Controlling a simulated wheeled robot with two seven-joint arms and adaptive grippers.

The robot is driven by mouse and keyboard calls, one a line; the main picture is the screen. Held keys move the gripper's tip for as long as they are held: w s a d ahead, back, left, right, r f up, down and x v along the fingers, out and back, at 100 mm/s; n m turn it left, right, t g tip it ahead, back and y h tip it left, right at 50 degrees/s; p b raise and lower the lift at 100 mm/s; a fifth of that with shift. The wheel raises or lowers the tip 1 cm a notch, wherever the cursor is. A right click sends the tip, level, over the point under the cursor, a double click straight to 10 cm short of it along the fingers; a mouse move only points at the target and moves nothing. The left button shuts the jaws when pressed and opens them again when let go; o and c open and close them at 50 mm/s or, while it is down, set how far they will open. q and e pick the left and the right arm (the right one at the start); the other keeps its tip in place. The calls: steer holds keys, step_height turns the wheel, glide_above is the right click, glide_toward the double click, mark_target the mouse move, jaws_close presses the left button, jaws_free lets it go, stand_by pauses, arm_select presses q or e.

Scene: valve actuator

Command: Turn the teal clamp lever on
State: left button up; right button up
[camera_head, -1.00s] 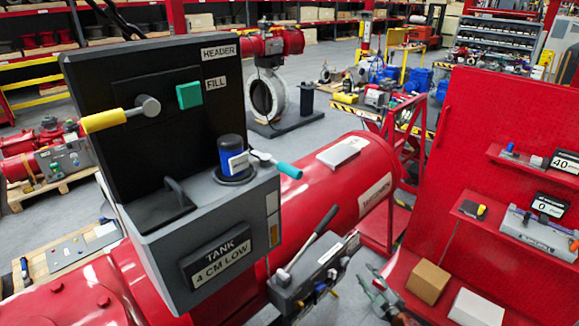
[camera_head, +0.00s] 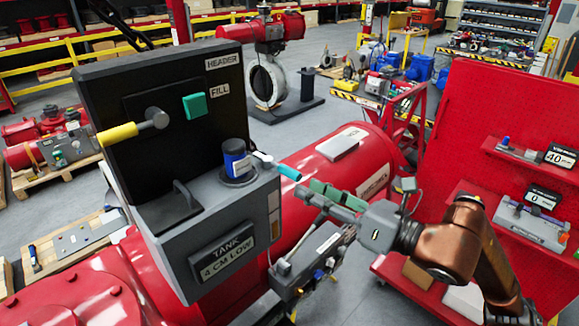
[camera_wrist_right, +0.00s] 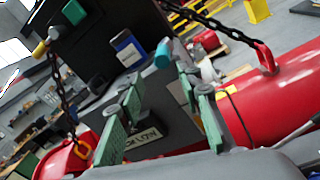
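The teal clamp lever (camera_head: 290,173) sticks out to the right from beside a dark blue cylinder (camera_head: 236,158) on the ledge of the grey control box (camera_head: 215,220). In the right wrist view its teal end (camera_wrist_right: 163,54) shows above and between the fingers. My right gripper (camera_head: 312,192) is just right of and slightly below the lever's end in the head view. In the right wrist view this gripper (camera_wrist_right: 163,98) has its green-padded fingers apart with nothing between them, and it does not appear to touch the lever. My left gripper is not in view.
A yellow-handled lever (camera_head: 118,133) and a green button (camera_head: 195,105) are on the box's black panel. A grey unit with a long lever (camera_head: 310,262) is below my right gripper. A large red pipe (camera_head: 350,165) runs behind. A red shelf board (camera_head: 480,130) stands at right.

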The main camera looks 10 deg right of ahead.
mark_target(299, 177)
steer(key=shift+s+d+r+t+h, duration=0.1)
steer(key=shift+d+r+t+h, duration=0.2)
steer(key=shift+r+h, duration=0.15)
steer(key=shift+r, duration=0.15)
steer(key=p+x, duration=0.3)
steer(key=x, duration=0.3)
steer(key=shift+w, duration=0.25)
steer(key=shift+w+a, duration=0.4)
steer(key=shift+w, duration=0.15)
steer(key=shift+c, duration=0.5)
jaws_close()
steer(key=shift+s, duration=0.1)
